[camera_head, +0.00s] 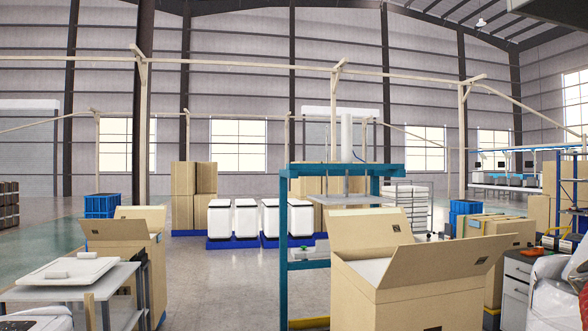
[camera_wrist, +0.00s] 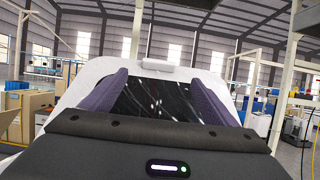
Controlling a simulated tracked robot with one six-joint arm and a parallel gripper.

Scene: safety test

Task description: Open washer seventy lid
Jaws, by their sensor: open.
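In the wrist view, my gripper (camera_wrist: 158,84) is open, with its two dark purple fingers apart and nothing seen between their tips. Beyond the fingers is a white-framed panel with dark, shiny glass, which looks like a washer lid (camera_wrist: 158,68). A small raised white piece sits at the middle of its far edge. My gripper hides the lid's near part, and I cannot tell whether the fingers touch it. No number shows on it. My gripper is not seen in the head view. Several white washer-like units (camera_head: 219,218) stand far back on blue bases.
An open cardboard box (camera_head: 405,290) stands front right, another (camera_head: 125,240) at left. A table (camera_head: 30,292) at left holds a flat white panel (camera_head: 68,271). A blue-green press frame (camera_head: 283,240) stands mid-room. Plastic-wrapped goods (camera_head: 555,295) are at right. Open floor (camera_head: 215,285) lies between.

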